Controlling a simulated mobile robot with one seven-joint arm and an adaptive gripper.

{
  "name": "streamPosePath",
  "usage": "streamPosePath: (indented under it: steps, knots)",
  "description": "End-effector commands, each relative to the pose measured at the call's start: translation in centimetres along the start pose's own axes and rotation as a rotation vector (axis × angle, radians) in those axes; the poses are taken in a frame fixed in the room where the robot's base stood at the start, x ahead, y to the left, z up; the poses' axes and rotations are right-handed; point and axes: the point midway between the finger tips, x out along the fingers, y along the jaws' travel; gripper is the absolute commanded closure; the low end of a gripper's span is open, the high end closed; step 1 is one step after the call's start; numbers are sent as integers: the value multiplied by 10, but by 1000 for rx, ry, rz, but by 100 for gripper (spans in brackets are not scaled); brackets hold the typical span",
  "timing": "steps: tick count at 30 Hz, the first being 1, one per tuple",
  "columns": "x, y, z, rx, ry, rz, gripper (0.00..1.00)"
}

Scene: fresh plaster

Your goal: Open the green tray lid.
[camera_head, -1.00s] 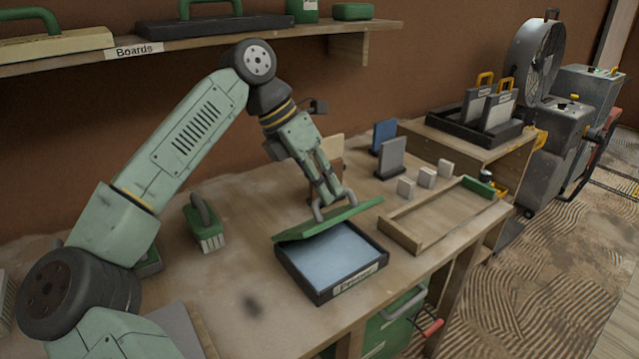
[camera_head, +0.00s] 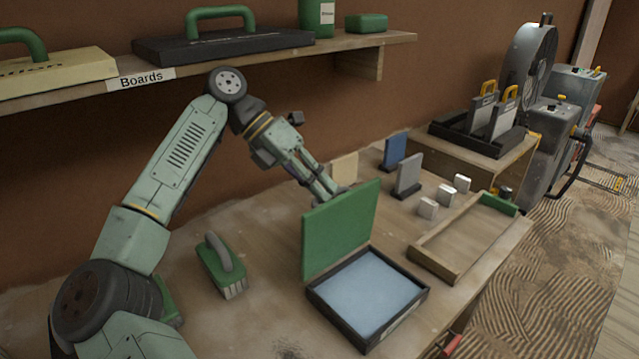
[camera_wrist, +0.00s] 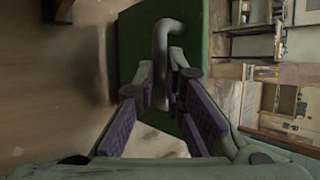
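The green tray lid (camera_head: 341,228) stands raised, roughly upright, along the back edge of the dark tray (camera_head: 318,302). The tray's pale blue inside is uncovered. My gripper (camera_head: 330,188) is behind the lid near its top, and the lid hides part of the fingertips in the head view. In the wrist view, the lid (camera_wrist: 135,55) lies ahead, with its grey curved handle (camera_wrist: 162,45) between my two fingers (camera_wrist: 162,85). The fingers are closed in on the handle from both sides.
A green-backed brush (camera_head: 220,265) stands left of the tray. A shallow wooden frame tray (camera_head: 435,262) lies to the right, with small white blocks (camera_head: 428,208) and upright boards (camera_head: 408,175) behind it. A shelf (camera_head: 290,52) runs above.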

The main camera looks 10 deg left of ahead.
Motion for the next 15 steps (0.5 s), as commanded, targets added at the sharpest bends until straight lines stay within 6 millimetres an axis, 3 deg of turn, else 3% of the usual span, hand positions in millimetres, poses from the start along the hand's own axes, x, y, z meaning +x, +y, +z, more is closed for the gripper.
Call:
streamPosePath:
  steps: [1,6,15]
  knots:
    - [5,11,-4,-12,22,4,100]
    - [2,26,-3,-11,22,4,100]
    - [0,40,-2,-7,24,4,100]
